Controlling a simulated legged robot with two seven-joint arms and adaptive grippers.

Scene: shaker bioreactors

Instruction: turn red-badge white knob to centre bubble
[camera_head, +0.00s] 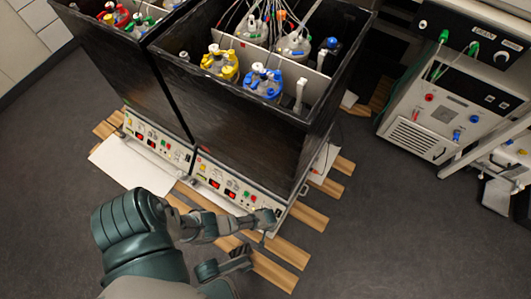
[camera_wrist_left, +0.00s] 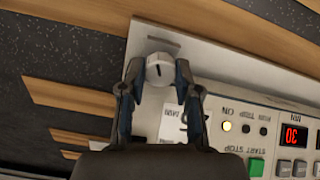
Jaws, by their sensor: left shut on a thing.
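A white round knob (camera_wrist_left: 159,71) with a dark pointer mark sits at the end of the pale control panel in the left wrist view. My left gripper (camera_wrist_left: 157,88) has one finger on each side of it and is shut on it. In the head view my left gripper (camera_head: 266,217) is at the right end of the front panel (camera_head: 222,184) of the right shaker and hides the knob. No red badge or bubble can be made out in either view. A dark jointed part, perhaps my right gripper (camera_head: 226,265), shows low in the head view; its jaw state is unclear.
The panel has lit red displays (camera_wrist_left: 293,135) and a green button (camera_wrist_left: 256,167). Wooden slats (camera_head: 293,250) stick out under the shakers. Black open boxes (camera_head: 240,125) hold bottles with tubing. Equipment (camera_head: 440,115) stands at right. Dark floor (camera_head: 375,230) is clear at front right.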

